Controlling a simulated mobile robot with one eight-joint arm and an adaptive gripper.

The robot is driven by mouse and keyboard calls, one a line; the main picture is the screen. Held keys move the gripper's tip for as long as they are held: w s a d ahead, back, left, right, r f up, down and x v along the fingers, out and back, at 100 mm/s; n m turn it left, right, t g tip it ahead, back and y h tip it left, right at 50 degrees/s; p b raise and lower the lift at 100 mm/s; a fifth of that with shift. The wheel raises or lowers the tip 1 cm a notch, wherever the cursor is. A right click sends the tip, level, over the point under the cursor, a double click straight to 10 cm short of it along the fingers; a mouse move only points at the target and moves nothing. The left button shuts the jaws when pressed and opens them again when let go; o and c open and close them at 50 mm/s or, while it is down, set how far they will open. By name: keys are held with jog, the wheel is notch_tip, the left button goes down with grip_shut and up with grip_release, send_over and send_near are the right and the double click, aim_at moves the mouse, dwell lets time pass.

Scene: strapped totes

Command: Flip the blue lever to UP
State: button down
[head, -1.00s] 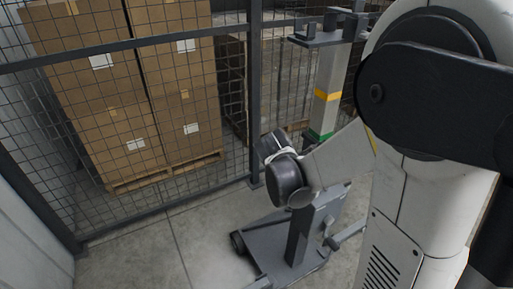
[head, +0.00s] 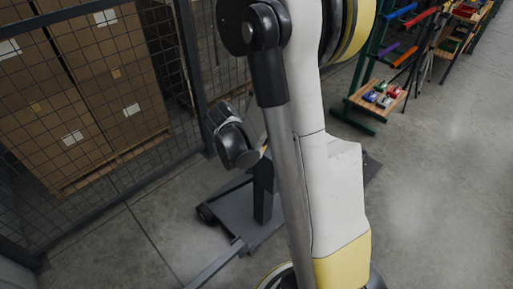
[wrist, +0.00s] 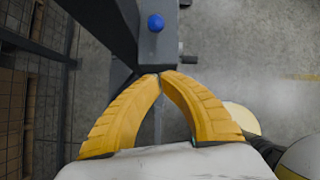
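A round blue knob (wrist: 155,22), which looks like the end of the blue lever, shows at the top of the wrist view against a grey post or housing (wrist: 160,48). The lever's shaft and any markings are not visible. My gripper (wrist: 160,76) has two yellow ribbed fingers with their tips together and nothing between them. The tips lie just below the knob in the picture, apart from it. In the head view my arm hides the knob, and the fingers cannot be made out.
A wheeled grey base (head: 228,212) stands on the concrete floor. A mesh fence (head: 185,60) with stacked cartons (head: 75,95) behind it is at left. A green rack (head: 372,70) with coloured bars and small items is at upper right. The floor at right is clear.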

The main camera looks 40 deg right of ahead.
jog(key=b+x, duration=0.2)
jog(key=x, duration=0.4)
jog(key=shift+a+f, duration=0.1)
jog(key=shift+f, duration=0.05)
jog(key=shift+w+d+r, duration=0.15)
jog(key=shift+d+r, duration=0.2)
jog(key=shift+d, duration=0.25)
jog(key=shift+w+d+r, duration=0.2)
jog(key=shift+d+r, duration=0.1)
jog(key=shift+d, duration=0.3)
jog(key=shift+w+d+r, duration=0.15)
jog(key=shift+d+r, duration=0.2)
jog(key=shift+d, duration=0.2)
jog(key=shift+r, duration=0.1)
jog(key=shift+d+r+y, duration=0.15)
jog(key=shift+y, duration=0.25)
jog(key=shift+w+d+r+y+p, duration=0.1)
jog(key=shift+d+r+y+p, duration=0.45)
jog(key=shift+y+p, duration=0.4)
jog(key=shift+d+r+y, duration=0.2)
jog(key=shift+y, duration=0.15)
jog(key=shift+d+r+p, duration=0.4)
jog(key=shift+d, duration=0.3)
jog(key=shift+w+d+r, duration=0.1)
jog(key=shift+d+r, duration=0.05)
jog(key=shift+d, duration=0.2)
dwell(0.6)
